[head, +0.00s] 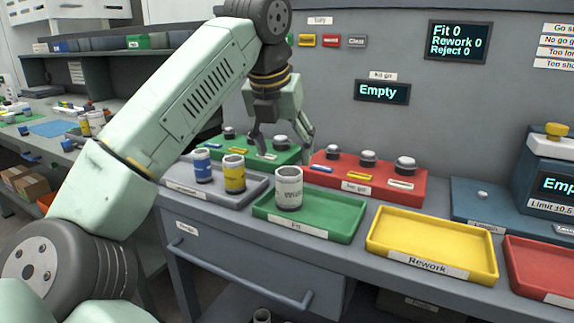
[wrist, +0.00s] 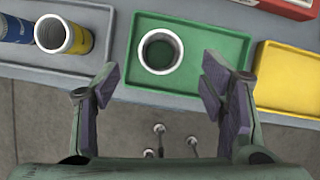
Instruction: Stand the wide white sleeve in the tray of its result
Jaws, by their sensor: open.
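The wide white sleeve (head: 289,187) stands upright in the left part of the green tray (head: 335,217), whose label seems to read Fit. In the wrist view the sleeve (wrist: 160,70) shows as a white ring with an open bore, inside the green tray (wrist: 226,48). My gripper (head: 283,153) is open and empty, close to the sleeve and a little above it in the head view. In the wrist view the fingertips (wrist: 160,79) are spread wide on either side, below the ring in the picture, and do not touch it. The yellow Rework tray (head: 432,241) is empty.
A grey tray (head: 255,193) holds a blue sleeve (head: 202,166) and a yellow sleeve (head: 234,174). A green gauge block (head: 236,151) and a red one (head: 345,188) stand behind. A red tray (head: 540,268) is at right. The display (head: 459,43) reads Fit 0, Rework 0, Reject 0.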

